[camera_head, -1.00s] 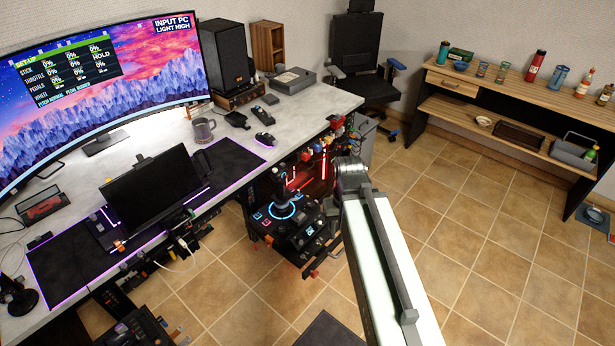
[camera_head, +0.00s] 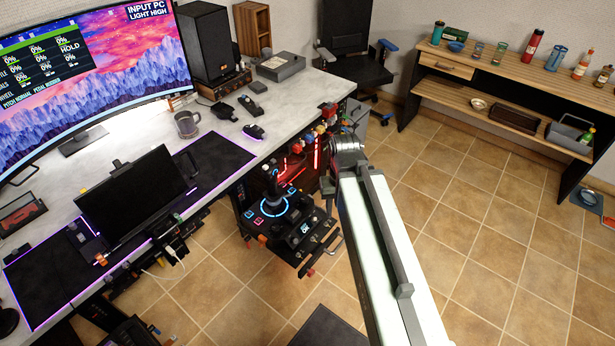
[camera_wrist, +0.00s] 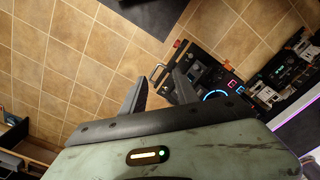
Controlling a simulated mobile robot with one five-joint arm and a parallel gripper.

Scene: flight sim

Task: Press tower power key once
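The red-lit PC tower (camera_head: 300,158) stands under the right end of the desk, behind the joystick console and partly hidden by it and by my arm. I cannot make out its power key in either view. My pale arm reaches forward at the right of the tower in the head view, and I cannot clearly make out my gripper there. In the wrist view my gripper (camera_wrist: 158,92) shows two dark fingers spread apart with nothing between them. Tiled floor and the edge of the console lie beyond them.
The joystick console (camera_head: 275,215) with a blue ring juts out below the desk; it also shows in the wrist view (camera_wrist: 205,80). A chair (camera_head: 352,55) and a shelf (camera_head: 480,85) stand behind.

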